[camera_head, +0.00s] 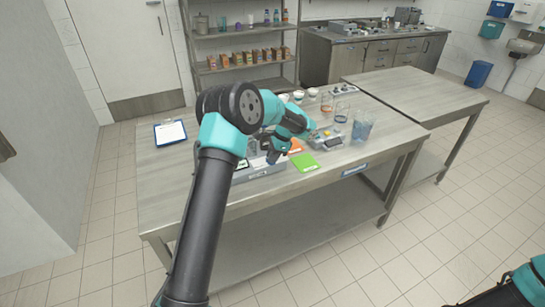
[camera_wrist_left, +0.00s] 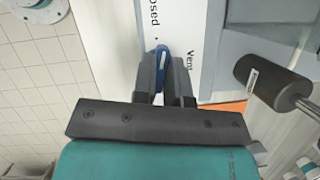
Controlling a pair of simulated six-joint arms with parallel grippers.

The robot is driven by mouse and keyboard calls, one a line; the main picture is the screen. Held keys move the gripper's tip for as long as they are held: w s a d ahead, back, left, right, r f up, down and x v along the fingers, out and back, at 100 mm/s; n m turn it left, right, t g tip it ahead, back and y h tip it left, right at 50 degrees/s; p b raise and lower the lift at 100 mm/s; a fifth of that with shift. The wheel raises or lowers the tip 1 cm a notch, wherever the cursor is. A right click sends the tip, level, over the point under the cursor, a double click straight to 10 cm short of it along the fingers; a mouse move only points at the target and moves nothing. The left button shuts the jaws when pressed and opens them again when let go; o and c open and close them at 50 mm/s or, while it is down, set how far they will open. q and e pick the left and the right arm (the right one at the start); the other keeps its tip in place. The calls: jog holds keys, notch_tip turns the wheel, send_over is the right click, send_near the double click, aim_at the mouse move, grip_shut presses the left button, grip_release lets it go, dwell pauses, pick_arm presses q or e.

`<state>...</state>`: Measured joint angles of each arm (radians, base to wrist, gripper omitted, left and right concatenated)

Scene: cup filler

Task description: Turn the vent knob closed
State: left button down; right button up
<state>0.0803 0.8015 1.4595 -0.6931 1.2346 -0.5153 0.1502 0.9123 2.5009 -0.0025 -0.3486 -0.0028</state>
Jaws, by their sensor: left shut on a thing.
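The vent knob (camera_wrist_left: 162,62) is a narrow blue lever on a white panel (camera_wrist_left: 183,22). In the left wrist view the panel carries the printed words "Vent" and part of "Closed". The knob sits between the dark fingers of my left gripper (camera_wrist_left: 164,85), which is shut on it. The knob's lower part is hidden by the fingers. In the head view my left gripper (camera_head: 275,155) reaches down over the steel table, and the knob cannot be made out there. My right gripper is not in view; only a teal and black part of my right arm shows at the lower right corner.
A grey bin (camera_head: 262,173) and a green card (camera_head: 304,161) lie near the table's front edge. An orange card (camera_head: 295,146) lies behind the green one. Glasses (camera_head: 362,130) stand to the right. A clipboard (camera_head: 170,132) lies at the left, with bare tabletop around it.

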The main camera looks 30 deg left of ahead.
pick_arm(q)
jog(key=shift+n+g+h, duration=0.3)
jog(key=shift+n+h, duration=0.1)
jog(key=shift+n, duration=0.9)
jog(key=c, duration=1.2)
grip_release()
jog(key=shift+o, duration=0.2)
jog(key=shift+w+r, duration=0.1)
jog(key=v, duration=1.7)
jog(key=shift+w+a+r, duration=0.1)
